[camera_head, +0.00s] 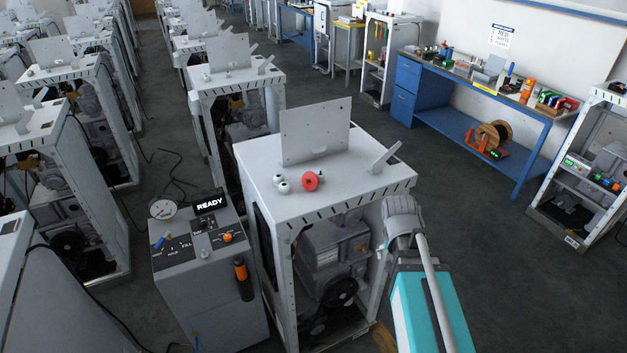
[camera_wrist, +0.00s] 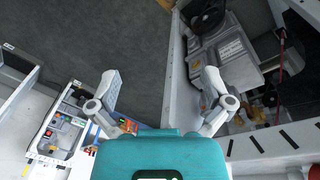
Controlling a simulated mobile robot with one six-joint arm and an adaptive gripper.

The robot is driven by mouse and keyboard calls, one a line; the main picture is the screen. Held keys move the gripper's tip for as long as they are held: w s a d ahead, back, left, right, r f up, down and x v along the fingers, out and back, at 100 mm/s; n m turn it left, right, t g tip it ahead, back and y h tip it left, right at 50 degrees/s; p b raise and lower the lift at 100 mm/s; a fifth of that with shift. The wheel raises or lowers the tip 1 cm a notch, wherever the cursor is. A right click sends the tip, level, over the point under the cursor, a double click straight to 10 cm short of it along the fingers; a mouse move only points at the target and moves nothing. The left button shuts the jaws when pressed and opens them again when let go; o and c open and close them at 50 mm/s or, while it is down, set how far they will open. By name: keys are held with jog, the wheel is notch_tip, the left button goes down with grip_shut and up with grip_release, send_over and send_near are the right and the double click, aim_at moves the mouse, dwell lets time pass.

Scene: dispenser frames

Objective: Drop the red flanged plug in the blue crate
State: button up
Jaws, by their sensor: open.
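The red flanged plug (camera_head: 312,181) lies on the white top of the nearest dispenser frame (camera_head: 262,160), in front of an upright grey plate and beside small white knobs. My teal and grey arm shows at that frame's right side in the head view, well apart from the plug. My gripper (camera_wrist: 162,76) is open and empty in the wrist view, its two fingers spread wide. The plug does not show in the wrist view. I cannot make out a blue crate in either view.
A grey console (camera_head: 205,270) with a READY display stands left of the nearest frame. A blue workbench (camera_head: 485,125) with small coloured items and a cable reel (camera_head: 490,138) stands at the right. More frames fill the left. Open floor lies between the frame and the bench.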

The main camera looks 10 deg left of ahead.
jog(key=w+a+r+m+t+h+p, duration=0.1)
jog(key=w+a+r+m+t+p, duration=0.1)
jog(key=w+a+r, duration=0.4)
jog(key=w+a+r+m+t+h+p, duration=0.1)
jog(key=w+a+r+m+h+p, duration=0.15)
jog(key=w+a, duration=0.45)
jog(key=m+t+p, duration=0.3)
jog(key=t+p, duration=0.1)
send_near(307, 180)
jog(key=shift+s+d+r+y, duration=0.1)
jog(key=shift+s+r+y, duration=0.1)
jog(key=shift+r+y, duration=0.05)
jog(key=b+x, duration=0.5)
jog(key=x, duration=0.2)
jog(key=shift+f, duration=0.1)
jog(key=shift+w+d+f+b, duration=0.25)
jog(key=shift+w+f+b, duration=0.2)
jog(key=shift+w+b, duration=0.15)
jog(key=shift+f, duration=0.1)
